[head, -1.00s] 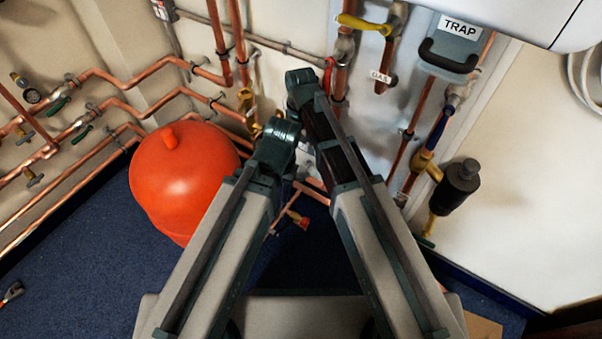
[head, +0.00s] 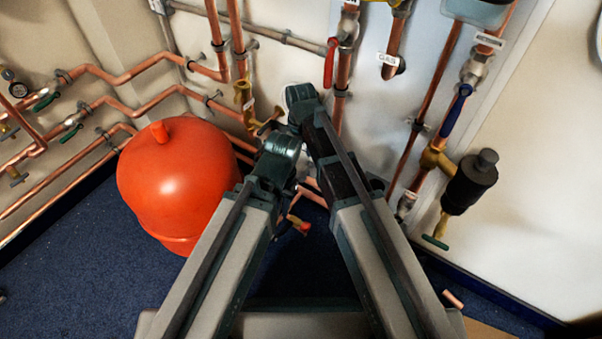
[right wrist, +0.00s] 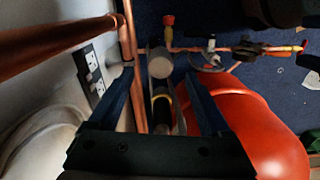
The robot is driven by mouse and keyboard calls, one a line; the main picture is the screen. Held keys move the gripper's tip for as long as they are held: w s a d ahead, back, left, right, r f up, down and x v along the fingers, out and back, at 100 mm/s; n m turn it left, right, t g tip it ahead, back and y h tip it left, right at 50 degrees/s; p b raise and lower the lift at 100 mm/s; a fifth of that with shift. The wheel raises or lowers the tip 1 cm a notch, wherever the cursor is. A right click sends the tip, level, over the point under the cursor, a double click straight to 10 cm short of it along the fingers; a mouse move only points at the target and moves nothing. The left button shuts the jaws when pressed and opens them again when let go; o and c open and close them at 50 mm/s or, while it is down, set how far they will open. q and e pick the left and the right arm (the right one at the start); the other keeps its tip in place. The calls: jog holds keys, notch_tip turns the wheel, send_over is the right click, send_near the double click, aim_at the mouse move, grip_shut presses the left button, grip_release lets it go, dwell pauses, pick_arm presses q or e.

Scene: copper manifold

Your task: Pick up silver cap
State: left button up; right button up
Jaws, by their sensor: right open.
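In the right wrist view, my right gripper (right wrist: 158,76) is open, with its two dark fingers spread. A pale grey round end (right wrist: 160,67) shows between the fingertips, above a dark tube with a yellow ring. It may be the silver cap, but I cannot tell for sure, nor how far off it is. In the head view, a small silver end piece (head: 405,205) sits low on the right-hand pipe. My two arms reach forward side by side towards the wall in the head view. They hide what lies behind them, and I cannot see the left gripper.
An orange-red vessel (head: 178,180) stands left of my arms; it also shows in the right wrist view (right wrist: 238,115). Copper pipes (head: 150,72) run along the wall. A black cylinder (head: 469,182) juts out at right. A copper piece (head: 453,298) lies on the blue carpet.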

aim_at(301, 166)
notch_tip(301, 166, down, 4)
jog(key=b, duration=0.3)
jog(key=shift+r, duration=0.1)
jog(key=shift+c, duration=0.4)
grip_shut()
